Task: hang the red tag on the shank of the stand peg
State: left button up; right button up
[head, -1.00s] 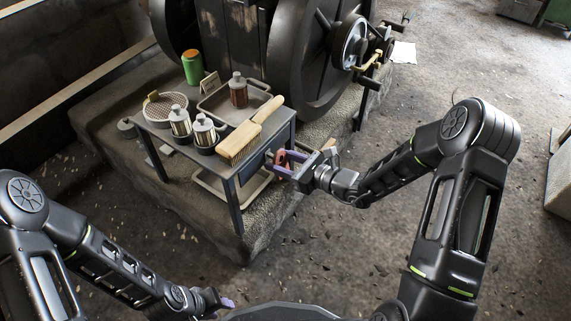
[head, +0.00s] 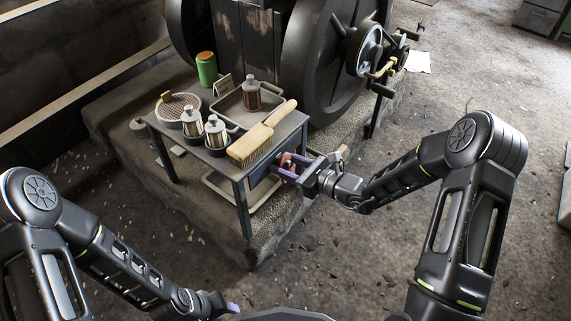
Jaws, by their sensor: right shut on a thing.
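My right gripper (head: 284,168) is at the right side of the small grey table, just below the level of its top. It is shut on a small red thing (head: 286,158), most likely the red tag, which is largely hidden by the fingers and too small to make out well. I cannot clearly make out the stand peg or its shank, so I cannot tell whether the tag touches it. My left gripper (head: 228,306) is low at the bottom edge of the view, away from the table. Its fingers are too small and blurred to judge.
The grey table (head: 296,128) carries a wooden brush (head: 262,134), a tray (head: 228,108), several bottles, and a round sieve (head: 178,106). A large engine flywheel (head: 318,60) stands at the back. The floor in front is clear.

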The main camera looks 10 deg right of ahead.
jog(key=o, duration=1.4)
jog(key=p+v, duration=0.2)
jog(key=v, duration=0.5)
jog(key=shift+s+d+r, duration=0.1)
jog(key=shift+s+d, duration=0.15)
jog(key=shift+s, duration=0.05)
